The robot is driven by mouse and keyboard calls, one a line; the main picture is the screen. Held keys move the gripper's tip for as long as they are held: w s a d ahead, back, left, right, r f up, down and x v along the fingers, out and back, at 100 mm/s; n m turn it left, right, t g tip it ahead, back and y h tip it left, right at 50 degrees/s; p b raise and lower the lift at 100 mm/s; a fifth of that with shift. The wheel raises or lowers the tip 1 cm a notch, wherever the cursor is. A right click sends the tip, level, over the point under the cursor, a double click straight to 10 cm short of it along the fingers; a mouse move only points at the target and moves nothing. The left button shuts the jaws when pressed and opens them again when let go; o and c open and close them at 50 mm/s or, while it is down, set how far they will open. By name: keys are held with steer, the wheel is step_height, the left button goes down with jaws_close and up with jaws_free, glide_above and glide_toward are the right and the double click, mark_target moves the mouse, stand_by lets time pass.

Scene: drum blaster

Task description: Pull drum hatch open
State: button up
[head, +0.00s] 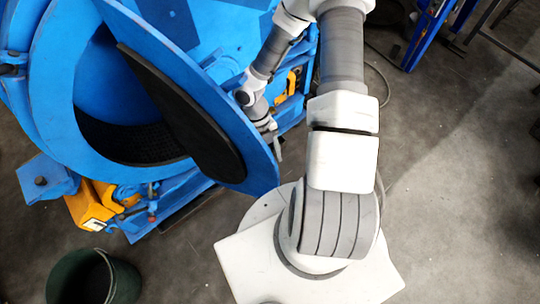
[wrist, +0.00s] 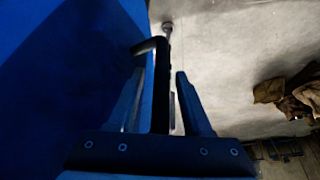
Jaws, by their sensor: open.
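The blue drum (head: 52,100) fills the left of the head view, its dark round opening partly showing. Its hatch (head: 248,160), a blue disc with a black inner pad, stands swung out from the opening at an angle. In the wrist view, the hatch's blue face (wrist: 60,75) is at the left. A dark bent handle (wrist: 162,90) runs between the two open fingers of my gripper (wrist: 160,74), closer to the left finger. Whether a finger touches it, I cannot tell.
A dark green bucket (head: 95,278) stands on the floor at the bottom left. Yellow and blue machine parts (head: 90,205) sit below the drum. A blue frame (head: 430,30) stands at the top right. The grey floor (head: 460,170) at the right is mostly clear.

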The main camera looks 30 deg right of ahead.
steer(key=d+p+v, duration=0.1)
steer(key=v, duration=1.6)
steer(key=shift+a+r+p, duration=0.2)
steer(key=shift+a+p, duration=0.2)
steer(key=shift+a, duration=0.05)
steer(key=shift+w, duration=0.1)
